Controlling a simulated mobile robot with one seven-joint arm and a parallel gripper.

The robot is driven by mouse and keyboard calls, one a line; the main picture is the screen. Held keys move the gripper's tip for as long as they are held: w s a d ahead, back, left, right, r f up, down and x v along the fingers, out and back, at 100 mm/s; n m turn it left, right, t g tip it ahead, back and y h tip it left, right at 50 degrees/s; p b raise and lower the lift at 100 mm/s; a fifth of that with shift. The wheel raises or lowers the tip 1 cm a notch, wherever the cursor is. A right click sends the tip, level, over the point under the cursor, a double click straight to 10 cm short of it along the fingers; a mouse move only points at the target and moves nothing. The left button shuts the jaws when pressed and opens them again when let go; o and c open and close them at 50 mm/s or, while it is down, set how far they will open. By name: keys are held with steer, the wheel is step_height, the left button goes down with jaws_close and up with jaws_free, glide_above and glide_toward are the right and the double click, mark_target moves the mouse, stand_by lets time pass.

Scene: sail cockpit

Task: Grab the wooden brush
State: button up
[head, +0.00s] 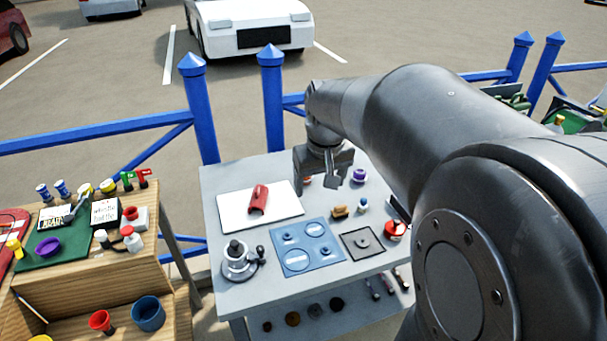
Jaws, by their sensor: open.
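A small brown, wood-coloured piece (340,212), which looks like the wooden brush, lies on the grey table (225,205) right of its middle. It is too small to make out bristles. My gripper (321,182) is over the back part of the table, farther back than the brown piece and apart from it. It points down and is open, with nothing seen between its fingers. It partly hides a small orange thing at the back of the table.
A red part (258,198) lies on a white board left of my gripper. A blue plate (300,258), a dark square plate (362,243), a purple ring (359,175) and a small blue-and-white bottle (363,205) surround the brown piece. A blue fence (200,110) stands behind.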

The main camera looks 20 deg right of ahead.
steer(key=w+d+f+g, duration=0.2)
steer(key=w+d+f, duration=0.7)
steer(key=w+d, duration=0.15)
glide_above(341, 206)
steer(key=shift+g, duration=0.3)
steer(key=f, duration=0.7)
steer(key=shift+a+f, duration=0.35)
steer(key=shift+d+f, duration=0.15)
steer(key=shift+f, duration=1.35)
steer(key=shift+d+f, duration=0.15)
steer(key=shift+f, duration=1.35)
steer(key=shift+c, duration=0.3)
steer(key=c, duration=1)
steer(key=shift+r, duration=0.1)
